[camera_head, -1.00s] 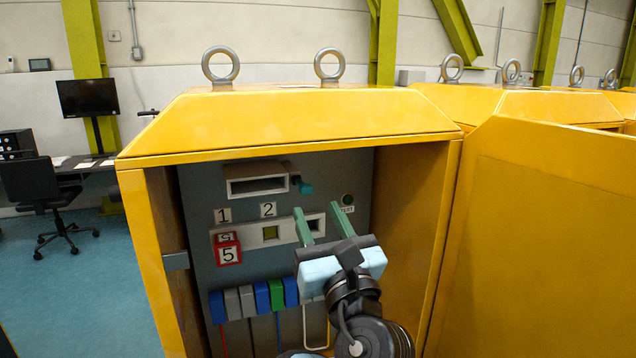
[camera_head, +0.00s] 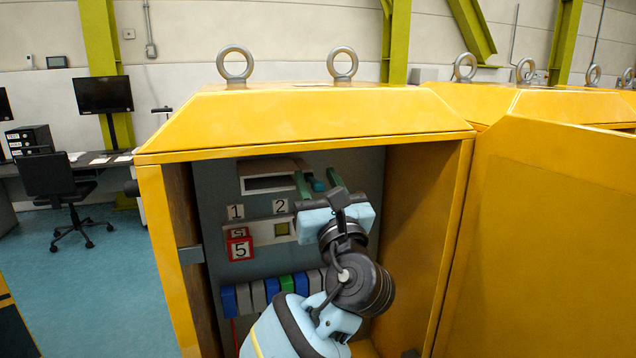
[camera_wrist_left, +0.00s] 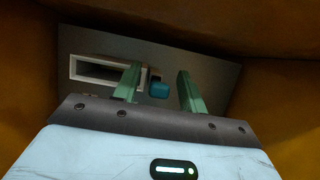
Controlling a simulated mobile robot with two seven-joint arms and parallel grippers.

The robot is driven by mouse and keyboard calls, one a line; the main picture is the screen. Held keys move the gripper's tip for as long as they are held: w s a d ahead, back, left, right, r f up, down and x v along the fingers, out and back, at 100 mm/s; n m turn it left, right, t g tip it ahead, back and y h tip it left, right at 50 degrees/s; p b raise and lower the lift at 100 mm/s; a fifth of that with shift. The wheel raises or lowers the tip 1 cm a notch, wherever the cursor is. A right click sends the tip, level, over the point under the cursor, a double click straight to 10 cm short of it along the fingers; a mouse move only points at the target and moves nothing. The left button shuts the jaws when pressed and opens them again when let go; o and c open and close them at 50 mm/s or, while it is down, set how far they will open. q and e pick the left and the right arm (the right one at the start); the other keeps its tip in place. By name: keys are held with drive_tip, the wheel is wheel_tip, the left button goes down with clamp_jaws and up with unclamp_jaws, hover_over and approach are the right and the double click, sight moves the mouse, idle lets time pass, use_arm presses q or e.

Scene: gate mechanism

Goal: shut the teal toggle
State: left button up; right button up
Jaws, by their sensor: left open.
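The teal toggle (camera_head: 317,185) is a small knob at the right end of a white-framed slot (camera_head: 268,183) on the grey panel inside the yellow cabinet. In the left wrist view the toggle (camera_wrist_left: 160,88) shows between the two green fingers. My left gripper (camera_head: 318,178) is open, its fingers pointing at the panel on either side of the toggle. I cannot tell whether either finger touches it. In the left wrist view the gripper (camera_wrist_left: 157,82) holds nothing. My right gripper is not in view.
The yellow cabinet (camera_head: 300,125) encloses the panel with side walls and a top edge. An open yellow door (camera_head: 550,230) stands at the right.

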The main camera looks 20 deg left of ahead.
use_arm(q)
clamp_jaws()
idle(0.3)
drive_tip(key=shift+w+r+g+h, duration=0.15)
drive_tip(key=shift+r+g+h, duration=0.7)
drive_tip(key=shift+g, duration=0.55)
drive_tip(key=shift+w+a+r+g+h, duration=0.3)
drive_tip(key=shift+r+g+h, duration=0.15)
drive_tip(key=shift+g+h, duration=0.45)
